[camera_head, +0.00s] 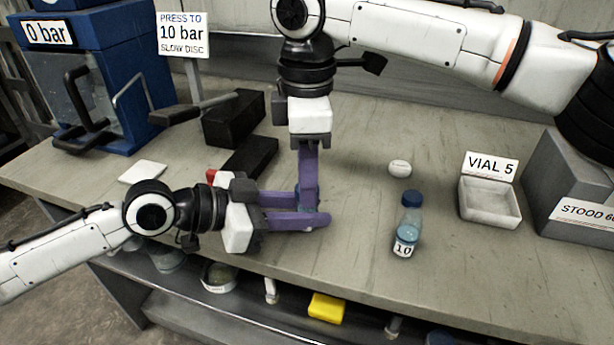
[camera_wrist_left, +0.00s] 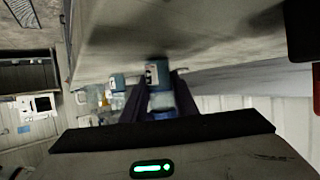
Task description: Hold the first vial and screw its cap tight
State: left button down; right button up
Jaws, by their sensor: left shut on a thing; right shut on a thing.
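My left gripper (camera_head: 318,212) reaches in from the left, its purple fingers almost level and shut on the first vial. The vial (camera_wrist_left: 157,76) shows between the fingers in the left wrist view, with a teal part, a pale label and a blue end lower down. In the head view the fingers hide nearly all of it. My right gripper (camera_head: 308,200) comes down from above, its fingertips meeting the left fingers there. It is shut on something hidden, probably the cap. I cannot tell how the cap sits.
Another vial (camera_head: 405,228), labelled 10 and blue-capped, stands right of the grippers. A small white round object (camera_head: 400,168) lies behind it. A pale tray (camera_head: 490,208) marked VIAL 5 and a grey block (camera_head: 575,190) stand right. A blue press (camera_head: 95,80) stands back left. The front right bench is clear.

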jog(key=o, duration=1.2)
notch_tip(320, 180, up, 12)
pick_arm(q)
jog(key=c, duration=1.3)
grip_release()
jog(key=shift+c, duration=0.2)
